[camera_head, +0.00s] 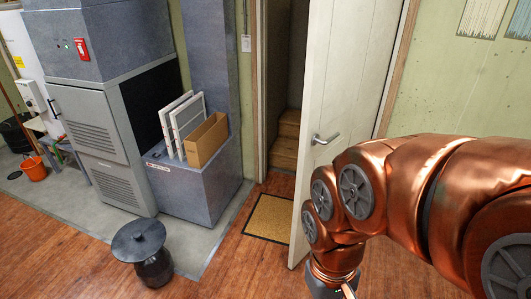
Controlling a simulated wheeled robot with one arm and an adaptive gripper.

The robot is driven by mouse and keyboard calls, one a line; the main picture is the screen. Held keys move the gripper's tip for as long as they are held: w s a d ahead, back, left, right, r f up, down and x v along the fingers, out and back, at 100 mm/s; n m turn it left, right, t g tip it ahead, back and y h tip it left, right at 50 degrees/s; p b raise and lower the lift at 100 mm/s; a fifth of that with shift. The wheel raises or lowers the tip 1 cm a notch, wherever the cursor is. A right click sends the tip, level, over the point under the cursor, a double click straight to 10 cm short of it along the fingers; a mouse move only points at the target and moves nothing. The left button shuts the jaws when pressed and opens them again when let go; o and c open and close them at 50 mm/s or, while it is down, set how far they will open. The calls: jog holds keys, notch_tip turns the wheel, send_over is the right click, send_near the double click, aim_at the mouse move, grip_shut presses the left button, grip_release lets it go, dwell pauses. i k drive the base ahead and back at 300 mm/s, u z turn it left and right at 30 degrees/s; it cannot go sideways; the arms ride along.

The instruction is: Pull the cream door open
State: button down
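The cream door (345,70) stands partly open, swung into the room. Its free edge is to the left, and the wooden frame is on the right behind it. A silver lever handle (325,139) is on the face towards me, with nothing on it. Through the gap on the left, wooden steps (286,140) show in a dim stairwell. My copper arm comes in from the right, in front of the door's lower part, and bends down at its end.
A tan doormat (269,218) lies on the wooden floor by the gap. A black stool-like pot (142,252) stands at the lower left. A grey furnace unit (110,120) and a low box with filters and a cardboard box (205,140) stand left of the doorway. An orange bucket (34,168) is far left.

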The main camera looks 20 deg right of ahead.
aim_at(350, 43)
jog(key=u, duration=0.65)
jog(key=i, duration=1.3)
jog(key=u, duration=0.35)
